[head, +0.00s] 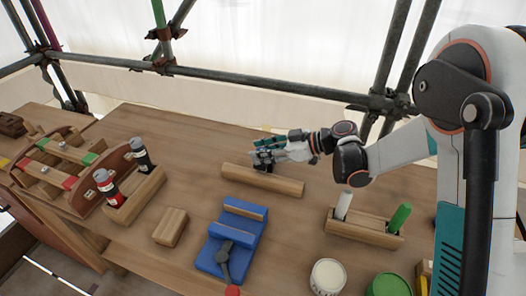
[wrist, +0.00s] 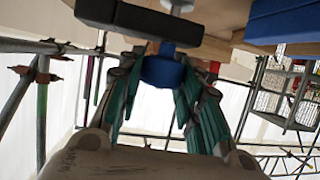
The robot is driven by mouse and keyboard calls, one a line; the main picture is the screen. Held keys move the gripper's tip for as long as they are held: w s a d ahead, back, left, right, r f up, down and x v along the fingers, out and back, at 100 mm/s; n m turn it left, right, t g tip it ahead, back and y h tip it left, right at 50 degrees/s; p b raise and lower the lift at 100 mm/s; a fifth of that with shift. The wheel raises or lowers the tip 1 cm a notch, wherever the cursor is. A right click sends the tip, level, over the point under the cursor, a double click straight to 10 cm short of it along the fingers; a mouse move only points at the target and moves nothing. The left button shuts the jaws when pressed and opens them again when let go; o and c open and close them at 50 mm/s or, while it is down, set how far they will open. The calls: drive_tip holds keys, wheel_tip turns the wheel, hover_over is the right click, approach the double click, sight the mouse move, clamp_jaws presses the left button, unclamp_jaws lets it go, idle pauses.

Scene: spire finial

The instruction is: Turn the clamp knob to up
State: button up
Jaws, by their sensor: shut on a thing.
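A blue clamp block (head: 229,232) stands on the bench. A dark grey knob (head: 224,262) with a lever-like handle is on its near face, and the handle points roughly toward the bench's near edge. A red disc (head: 232,291) is just below the knob. My gripper (head: 264,158) is beyond the clamp block, well apart from the knob. In the wrist view my gripper (wrist: 160,85) is shut on a blue piece (wrist: 162,70) joined to a dark bar (wrist: 140,20). What this held thing is, I cannot tell. A blue body (wrist: 285,22) shows at the upper right there.
A long wooden block (head: 262,181) lies between my gripper and the clamp. A small wooden block (head: 170,227) is left of the clamp. A wooden holder (head: 365,228) with white and green pieces stands right. A white can (head: 328,277) and green can (head: 388,285) are in front.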

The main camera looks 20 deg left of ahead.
drive_tip(key=shift+n+g, duration=0.9)
drive_tip(key=shift+g, duration=0.2)
drive_tip(key=o, duration=1.1)
drive_tip(key=v, duration=1.2)
drive_tip(key=shift+w+r, duration=0.1)
